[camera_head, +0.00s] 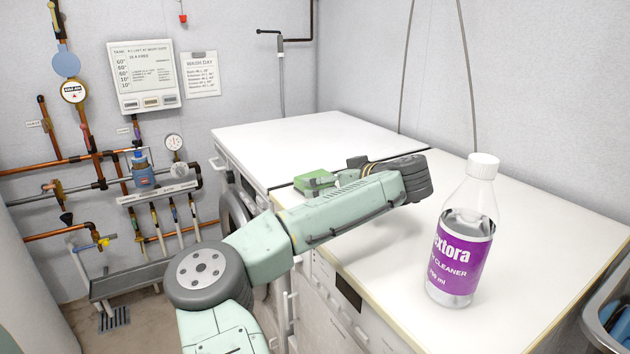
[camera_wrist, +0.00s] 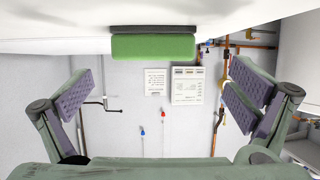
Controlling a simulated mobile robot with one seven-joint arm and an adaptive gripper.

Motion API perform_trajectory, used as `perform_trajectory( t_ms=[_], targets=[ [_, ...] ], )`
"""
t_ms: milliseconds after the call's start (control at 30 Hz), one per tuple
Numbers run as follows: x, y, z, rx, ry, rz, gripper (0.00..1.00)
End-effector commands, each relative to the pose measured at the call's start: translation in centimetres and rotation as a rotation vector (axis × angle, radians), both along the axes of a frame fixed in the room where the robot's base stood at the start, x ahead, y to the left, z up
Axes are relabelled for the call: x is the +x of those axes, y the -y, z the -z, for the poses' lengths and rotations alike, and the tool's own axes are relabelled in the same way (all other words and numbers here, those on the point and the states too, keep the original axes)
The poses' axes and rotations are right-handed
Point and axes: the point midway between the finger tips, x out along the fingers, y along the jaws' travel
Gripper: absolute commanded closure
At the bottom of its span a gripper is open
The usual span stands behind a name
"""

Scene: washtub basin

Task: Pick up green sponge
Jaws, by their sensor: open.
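The green sponge (camera_head: 315,181) lies on the white worktop near the gap between the two white units, just behind my forearm in the head view. In the wrist view, which is upside down, the sponge (camera_wrist: 153,47) shows its green side with a dark layer against the worktop. My gripper (camera_wrist: 162,88) is open, with a padded finger at the left and right of the wrist view. The sponge lies ahead, between the lines of the fingers, and apart from them. In the head view my gripper is mostly hidden behind my arm.
A clear bottle with a purple label (camera_head: 462,250) and white cap stands upright on the front right of the worktop (camera_head: 390,292). The back white unit (camera_head: 290,140) has a clear top. Pipes and gauges (camera_head: 140,175) line the left wall. A grey-blue basket (camera_head: 610,310) is at the right edge.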

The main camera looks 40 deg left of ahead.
Motion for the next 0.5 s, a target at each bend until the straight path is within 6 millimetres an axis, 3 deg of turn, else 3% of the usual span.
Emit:
perform_trajectory(
  t_ms=[233, 500],
  targets=[
    [0.9, -2.0, 0.2, 0.003, -0.001, -0.001, 0.00],
    [2.2, -4.8, 1.8, 0.000, -0.001, 0.001, 0.00]
  ],
)
